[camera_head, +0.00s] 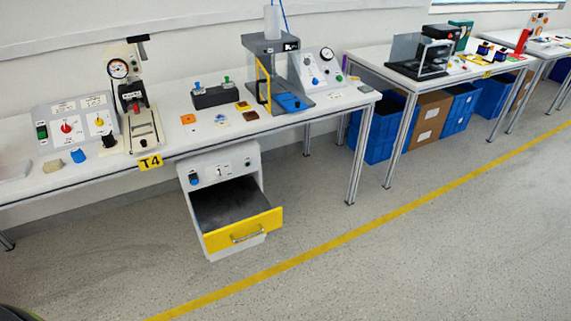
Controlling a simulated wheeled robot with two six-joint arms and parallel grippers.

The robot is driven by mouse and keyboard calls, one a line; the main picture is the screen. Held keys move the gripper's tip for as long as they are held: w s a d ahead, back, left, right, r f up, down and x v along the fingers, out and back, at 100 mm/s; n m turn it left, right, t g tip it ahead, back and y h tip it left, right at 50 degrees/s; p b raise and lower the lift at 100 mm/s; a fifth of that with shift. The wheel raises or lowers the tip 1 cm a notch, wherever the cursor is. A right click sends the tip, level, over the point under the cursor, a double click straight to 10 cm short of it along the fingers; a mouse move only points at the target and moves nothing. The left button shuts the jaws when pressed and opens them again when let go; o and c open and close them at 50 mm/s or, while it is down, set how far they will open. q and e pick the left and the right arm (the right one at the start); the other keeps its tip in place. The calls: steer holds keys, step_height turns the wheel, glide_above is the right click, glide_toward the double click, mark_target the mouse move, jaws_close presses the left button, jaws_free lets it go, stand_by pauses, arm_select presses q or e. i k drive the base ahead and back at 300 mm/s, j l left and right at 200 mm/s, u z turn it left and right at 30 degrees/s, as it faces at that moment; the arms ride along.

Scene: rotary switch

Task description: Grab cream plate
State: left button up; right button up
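A small cream piece (53,165), which looks like the cream plate, lies near the front edge of the table (195,150) at the left. It is in front of a grey control box with a red and a yellow rotary knob (76,124). A small blue piece (78,156) lies just right of it. Neither of my grippers shows in the head view, and nothing is touching the cream piece.
A press with a gauge (134,101) and a black knob (108,139) stand to the right. Farther right are small orange (187,119), yellow (242,106) and brown pieces. An open yellow-fronted drawer (243,231) juts out below the table. The floor in front is clear.

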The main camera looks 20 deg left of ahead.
mark_target(222, 123)
steer(key=u, duration=1)
